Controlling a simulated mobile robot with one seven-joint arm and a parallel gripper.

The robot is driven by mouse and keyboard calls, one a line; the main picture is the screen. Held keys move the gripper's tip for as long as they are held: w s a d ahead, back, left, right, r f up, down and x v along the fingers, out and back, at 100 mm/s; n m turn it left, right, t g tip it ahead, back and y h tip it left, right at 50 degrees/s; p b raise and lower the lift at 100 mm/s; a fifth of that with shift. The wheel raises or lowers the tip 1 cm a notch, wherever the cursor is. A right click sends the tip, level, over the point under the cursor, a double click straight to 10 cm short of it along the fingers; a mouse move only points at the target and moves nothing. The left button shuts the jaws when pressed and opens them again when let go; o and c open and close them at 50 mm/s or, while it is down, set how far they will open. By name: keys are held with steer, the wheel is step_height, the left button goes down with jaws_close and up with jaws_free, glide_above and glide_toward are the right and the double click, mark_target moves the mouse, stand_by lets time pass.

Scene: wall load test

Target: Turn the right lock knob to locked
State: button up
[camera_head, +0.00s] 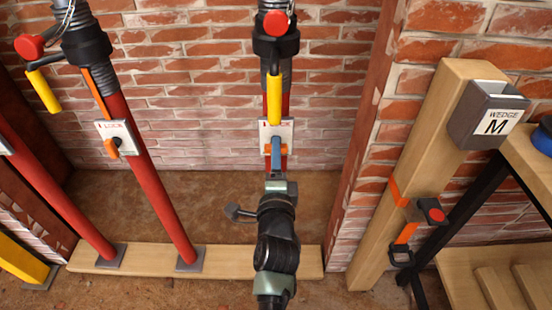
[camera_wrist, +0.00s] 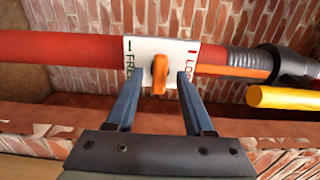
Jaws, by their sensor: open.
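The right lock knob is a small orange lever (camera_wrist: 159,72) on a white plate (camera_wrist: 140,50) fixed to a red prop. The plate reads FREE at its left end and LOCK at its right end in the wrist view. The knob stands across the prop, between the two words. My gripper (camera_wrist: 160,82) is open, with one blue finger on each side of the knob. I see gaps beside the knob; contact is not visible. In the head view my gripper (camera_head: 277,146) covers this knob and part of its plate (camera_head: 288,132).
Another red prop (camera_head: 150,175) to the left carries a similar plate with an orange knob (camera_head: 113,146). A yellow handle (camera_head: 274,98) hangs above my gripper. A wooden post (camera_head: 425,150) with a WEDGE M box (camera_head: 488,114) stands right. A brick wall (camera_head: 200,80) is behind.

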steer(key=shift+w+b, duration=0.4)
steer(key=shift+w, duration=0.9)
jaws_close()
